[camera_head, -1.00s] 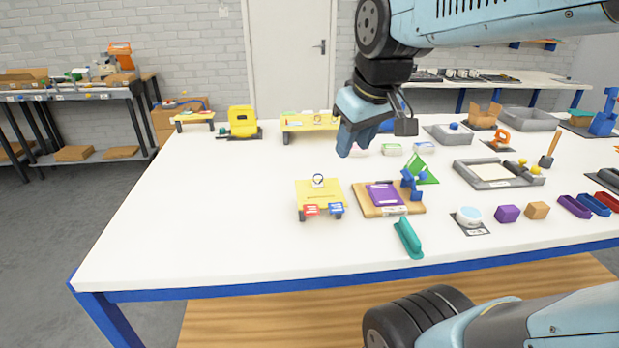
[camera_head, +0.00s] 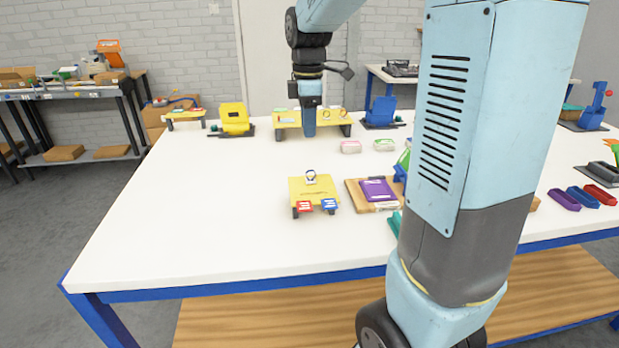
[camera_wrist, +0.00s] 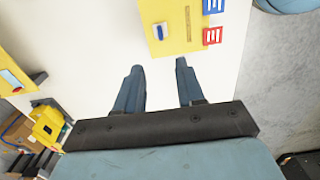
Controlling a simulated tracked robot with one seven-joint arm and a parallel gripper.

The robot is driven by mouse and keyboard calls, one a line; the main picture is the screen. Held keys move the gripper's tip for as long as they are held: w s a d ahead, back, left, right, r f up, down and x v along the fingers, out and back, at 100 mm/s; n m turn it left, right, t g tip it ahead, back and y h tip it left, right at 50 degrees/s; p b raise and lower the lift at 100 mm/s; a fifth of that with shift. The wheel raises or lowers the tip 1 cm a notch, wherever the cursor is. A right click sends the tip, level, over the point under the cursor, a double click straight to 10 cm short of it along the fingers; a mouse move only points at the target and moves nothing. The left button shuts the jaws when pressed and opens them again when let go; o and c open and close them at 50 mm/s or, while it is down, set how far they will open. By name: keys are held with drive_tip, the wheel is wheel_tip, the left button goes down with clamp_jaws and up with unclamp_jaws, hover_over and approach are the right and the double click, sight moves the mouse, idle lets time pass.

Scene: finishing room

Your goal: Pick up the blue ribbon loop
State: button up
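A small dark blue loop (camera_head: 311,174), seemingly the ribbon loop, stands on a white base on the low yellow stand (camera_head: 316,190). In the wrist view the stand's yellow top (camera_wrist: 173,38) lies ahead of my fingertips, and the blue loop (camera_wrist: 159,32) shows on its white base. My gripper (camera_head: 309,130) is raised over the table, pointing down. In the wrist view its two fingers (camera_wrist: 159,64) are apart with nothing between them. The gap from fingers to loop is hard to judge.
Red (camera_head: 304,207) and blue (camera_head: 328,204) tags sit at the stand's front edge. A wooden board with a purple item (camera_head: 377,189) lies to its right. Another yellow stand (camera_head: 288,124) is at the back. The white table (camera_head: 200,220) is clear on the left.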

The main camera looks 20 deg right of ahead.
hover_over(311, 171)
drive_tip(key=f, duration=0.8)
drive_tip(key=shift+w+a+f, duration=0.25)
drive_tip(key=shift+w, duration=0.05)
drive_tip(key=shift+s+d+f, duration=0.1)
drive_tip(key=shift+d+f, duration=0.05)
drive_tip(key=shift+f, duration=1.15)
drive_tip(key=shift+d+f, duration=0.1)
drive_tip(key=shift+f, duration=1.2)
drive_tip(key=c, duration=0.7)
drive_tip(key=shift+r, duration=0.1)
